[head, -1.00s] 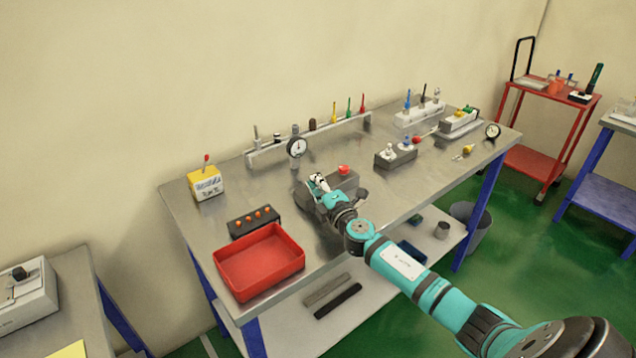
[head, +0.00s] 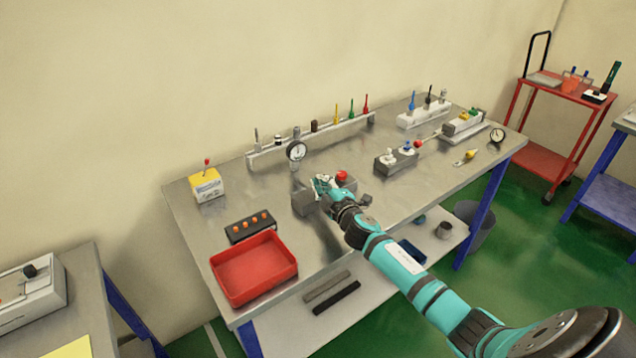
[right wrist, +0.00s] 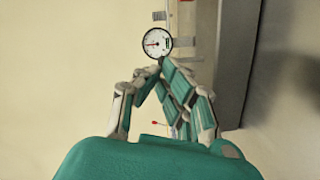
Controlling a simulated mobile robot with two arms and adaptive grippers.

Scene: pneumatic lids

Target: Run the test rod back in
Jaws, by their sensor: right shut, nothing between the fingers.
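My right gripper (head: 323,184) is shut and empty, over the front middle of the steel bench, by a grey block (head: 304,204) and a red ball knob (head: 342,176). It hides part of the block. In the right wrist view its fingers (right wrist: 160,66) meet at the tips, just below a round dial gauge (right wrist: 157,43). That gauge (head: 296,151) stands behind the block in the head view. I cannot tell which part is the test rod, or whether the gripper touches the block or knob. My left gripper is not in view.
A grey block with white and blue knobs (head: 396,160) stands to the right. A rail (head: 275,154) with coloured pegs runs along the back. A red tray (head: 254,270), an orange-knobbed strip (head: 250,226) and a yellow box (head: 207,186) are at left. The bench right of the gripper has free room.

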